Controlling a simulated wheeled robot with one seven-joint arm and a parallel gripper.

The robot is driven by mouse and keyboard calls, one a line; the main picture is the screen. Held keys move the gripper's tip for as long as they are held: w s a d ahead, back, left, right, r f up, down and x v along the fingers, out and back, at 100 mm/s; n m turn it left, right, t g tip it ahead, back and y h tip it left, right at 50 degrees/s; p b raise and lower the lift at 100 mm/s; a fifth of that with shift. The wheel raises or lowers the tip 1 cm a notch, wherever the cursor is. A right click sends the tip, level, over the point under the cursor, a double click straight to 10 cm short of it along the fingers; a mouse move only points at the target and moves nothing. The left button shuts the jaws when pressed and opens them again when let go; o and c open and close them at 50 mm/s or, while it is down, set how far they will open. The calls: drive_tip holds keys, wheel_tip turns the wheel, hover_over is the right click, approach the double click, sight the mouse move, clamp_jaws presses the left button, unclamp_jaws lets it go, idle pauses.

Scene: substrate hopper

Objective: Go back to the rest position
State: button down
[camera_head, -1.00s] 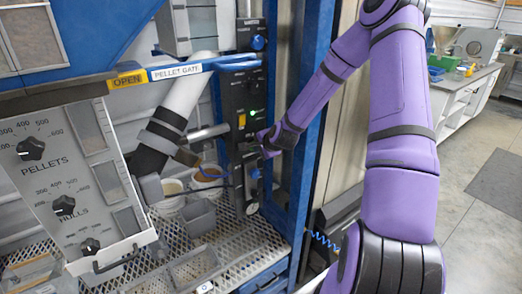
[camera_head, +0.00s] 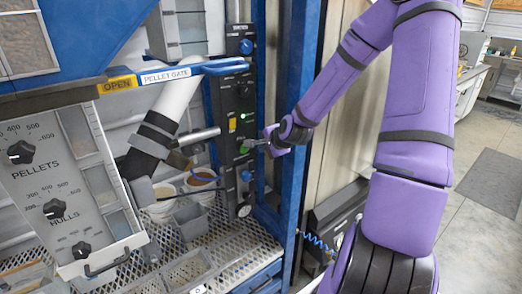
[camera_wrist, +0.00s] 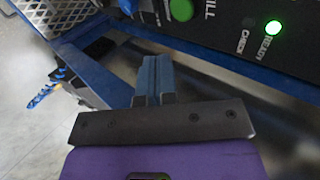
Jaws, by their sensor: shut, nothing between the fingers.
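A green knob or button (camera_wrist: 182,10) and a lit green READY lamp (camera_wrist: 273,28) on the panel are just beyond the fingers. Whether the fingertips touch the panel I cannot tell.
A blue PELLET GATE bar (camera_head: 180,72) runs across the hopper front. The dial panel (camera_head: 70,185) is at left. Pots (camera_head: 201,186) and grey bins stand on the mesh shelf (camera_head: 235,245). A blue upright (camera_head: 297,110) stands close to my forearm. Open floor (camera_head: 478,230) lies at right.

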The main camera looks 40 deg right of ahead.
drive_tip(key=shift+s+r, duration=0.15)
drive_tip(key=shift+s, duration=0.05)
idle(0.5)
drive_tip(key=s+a+r+n+g+h, duration=0.1)
drive_tip(key=s+a+r+n+g, duration=0.1)
drive_tip(key=s+a+r+n, duration=0.5)
drive_tip(key=s+a+r+n+g+h, duration=0.1)
drive_tip(key=s+a+r+n+g, duration=0.1)
drive_tip(key=s+a+r+n, duration=0.6)
drive_tip(key=s+r+n+y, duration=0.1)
drive_tip(key=s+r+n, duration=0.1)
drive_tip(key=s+r, duration=0.8)
drive_tip(key=s, duration=0.4)
drive_tip(key=shift+s+a+n+g+y, duration=0.15)
drive_tip(key=shift+s+n+g+y, duration=0.15)
drive_tip(key=shift+s, duration=0.1)
idle(1.5)
